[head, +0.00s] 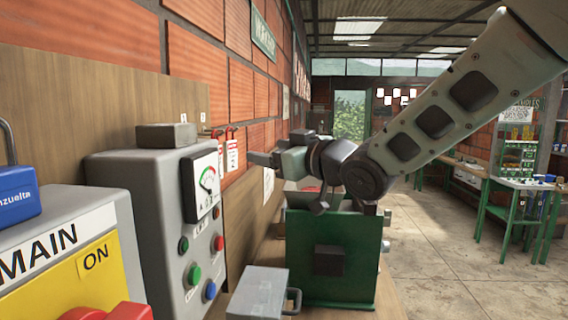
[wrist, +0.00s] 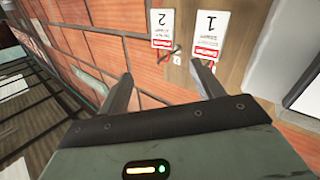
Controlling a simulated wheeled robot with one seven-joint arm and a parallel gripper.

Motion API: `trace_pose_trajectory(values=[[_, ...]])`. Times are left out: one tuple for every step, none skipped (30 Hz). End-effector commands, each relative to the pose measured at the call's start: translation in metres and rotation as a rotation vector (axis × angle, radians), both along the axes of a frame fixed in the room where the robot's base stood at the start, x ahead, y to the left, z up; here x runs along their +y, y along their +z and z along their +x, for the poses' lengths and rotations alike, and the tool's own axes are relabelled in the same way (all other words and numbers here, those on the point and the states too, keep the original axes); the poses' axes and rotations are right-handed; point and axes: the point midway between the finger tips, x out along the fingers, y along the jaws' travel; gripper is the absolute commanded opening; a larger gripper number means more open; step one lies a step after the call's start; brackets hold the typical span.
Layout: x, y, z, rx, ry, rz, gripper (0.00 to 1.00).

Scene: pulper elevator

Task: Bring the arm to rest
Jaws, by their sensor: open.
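My arm comes in from the upper right of the head view and bends down at a dark joint. My gripper (head: 254,158) is at its far end, pointing left toward the wall board, above the left edge of the green metal box. In the wrist view my gripper (wrist: 162,88) is open, its two fingers apart with nothing between them. Beyond the fingers are two red-and-white tags, marked 2 (wrist: 162,28) and 1 (wrist: 208,35), on the wooden board. The fingers look apart from the tags.
A grey control box (head: 150,220) with a dial and buttons stands at left, near a yellow MAIN panel (head: 85,275) and a blue padlock (head: 18,190). The green box (head: 345,265) stands under my arm, a grey box (head: 258,292) before it. Open floor (head: 440,260) lies right.

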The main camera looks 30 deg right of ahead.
Motion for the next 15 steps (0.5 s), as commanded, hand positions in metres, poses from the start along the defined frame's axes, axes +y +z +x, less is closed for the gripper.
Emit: trace_pose_trajectory(values=[[-0.003,-0.002,-0.009,-0.003,-0.001,-0.001,0.67],[-0.004,-0.001,-0.012,-0.003,-0.001,-0.001,0.67],[-0.006,0.000,-0.017,-0.003,-0.002,0.000,0.67],[-0.007,-0.001,-0.020,-0.001,-0.001,-0.001,0.67],[-0.008,-0.001,-0.023,0.000,0.000,-0.001,0.67],[-0.009,0.000,-0.026,-0.001,-0.001,-0.001,0.67],[-0.010,0.000,-0.028,0.000,0.000,-0.001,0.67],[-0.010,0.000,-0.030,0.000,0.000,-0.001,0.67],[-0.011,0.000,-0.032,0.001,0.000,0.000,0.67],[-0.011,0.000,-0.033,0.001,0.000,0.000,0.67],[-0.012,0.000,-0.033,0.001,0.000,0.000,0.67],[-0.012,0.000,-0.034,0.001,0.000,0.000,0.67],[-0.012,0.000,-0.034,0.001,0.000,0.000,0.67],[-0.012,0.000,-0.034,0.001,0.000,0.000,0.67],[-0.011,-0.001,-0.034,0.004,0.000,0.000,0.67]])
